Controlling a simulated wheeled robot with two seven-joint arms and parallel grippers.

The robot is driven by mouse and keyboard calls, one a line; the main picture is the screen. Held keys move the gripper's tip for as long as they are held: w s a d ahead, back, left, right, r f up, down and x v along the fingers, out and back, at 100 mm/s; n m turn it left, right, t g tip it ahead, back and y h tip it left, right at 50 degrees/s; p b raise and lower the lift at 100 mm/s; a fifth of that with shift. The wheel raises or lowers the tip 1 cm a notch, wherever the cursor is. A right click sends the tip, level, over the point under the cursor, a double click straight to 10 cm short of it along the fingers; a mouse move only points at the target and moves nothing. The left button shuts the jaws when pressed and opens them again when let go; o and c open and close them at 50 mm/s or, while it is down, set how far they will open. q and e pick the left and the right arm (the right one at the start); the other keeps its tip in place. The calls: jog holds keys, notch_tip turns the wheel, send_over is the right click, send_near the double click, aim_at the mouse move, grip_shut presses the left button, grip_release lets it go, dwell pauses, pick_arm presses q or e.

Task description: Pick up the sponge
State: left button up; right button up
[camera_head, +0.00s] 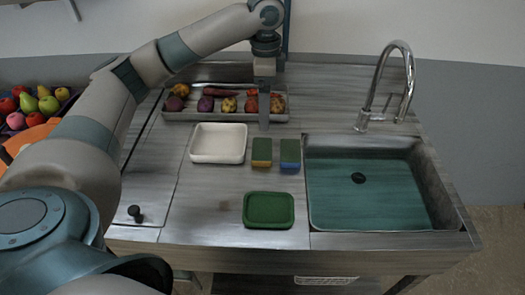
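Two upright sponges stand side by side on the counter, left of the sink. The left sponge (262,152) is dark green with a yellow lower part. The right sponge (290,153) is dark green with a blue lower part. My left gripper (264,124) points straight down just behind and above the left sponge, in front of the vegetable tray. Its fingers appear edge-on as one grey strip, so I cannot tell whether it is open or shut. No object shows in it. My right gripper is not in view.
A white dish (218,158) lies left of the sponges and a green tray (268,224) in front. A metal tray (190,116) of vegetables lies behind. The sink (350,205) with its tall faucet (375,90) is at right. Fruit (48,105) is at far left.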

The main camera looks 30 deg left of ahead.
pick_arm(q)
jog(key=p, duration=0.3)
send_over(262, 148)
jog(key=f, duration=0.9)
jog(key=shift+w+d+f, duration=0.2)
jog(key=shift+f, duration=0.8)
jog(key=shift+s+a+f+p, duration=0.1)
jog(key=shift+s+f+p, duration=0.05)
jog(key=shift+f+p, duration=0.45)
notch_tip(262, 148, down, 3)
jog(key=shift+s+a+f+p, duration=0.1)
jog(key=shift+p, duration=0.45)
jog(key=shift+f, duration=0.4)
